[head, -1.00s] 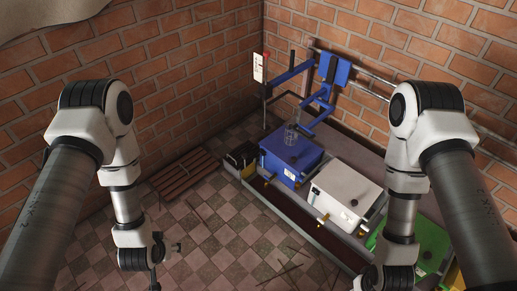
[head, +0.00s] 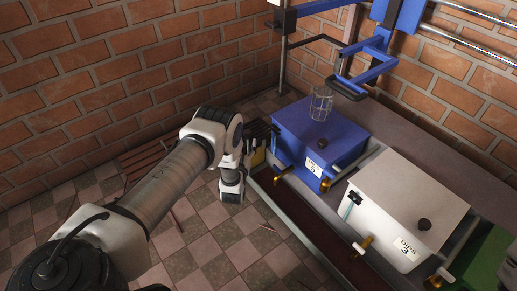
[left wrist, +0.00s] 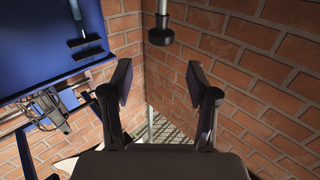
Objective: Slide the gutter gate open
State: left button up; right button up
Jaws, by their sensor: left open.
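The gutter (head: 310,228) is a dark reddish channel along the front of the extruder boxes in the head view. I cannot pick out its gate for certain. A dark block with a yellow part (head: 257,158) sits by the gutter's far end, left of the blue box, partly hidden by my left arm. My left arm reaches in beside this end, its wrist bent low over the tiles. My left gripper (left wrist: 160,90) shows in the left wrist view with its two fingers wide apart and nothing between them. My right gripper is out of view.
The blue box (head: 315,140), the white box (head: 408,205) and part of a green box (head: 490,262) stand in a row right of the gutter. A wire cylinder (head: 321,103) stands on the blue box. Brick walls close the corner. The checkered floor (head: 215,245) in front is mostly clear.

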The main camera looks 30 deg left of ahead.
aim_at(247, 131)
pick_arm(q)
jog(key=shift+f, duration=0.6)
jog(key=b+x, duration=0.4)
jog(key=x, duration=0.2)
jog(key=shift+w+a, duration=0.15)
jog(key=shift+w, duration=0.15)
jog(key=shift+w+a+r, duration=0.15)
jog(key=shift+w+a, duration=0.05)
jog(key=shift+w, duration=0.2)
jog(key=shift+r, duration=0.1)
grip_shut()
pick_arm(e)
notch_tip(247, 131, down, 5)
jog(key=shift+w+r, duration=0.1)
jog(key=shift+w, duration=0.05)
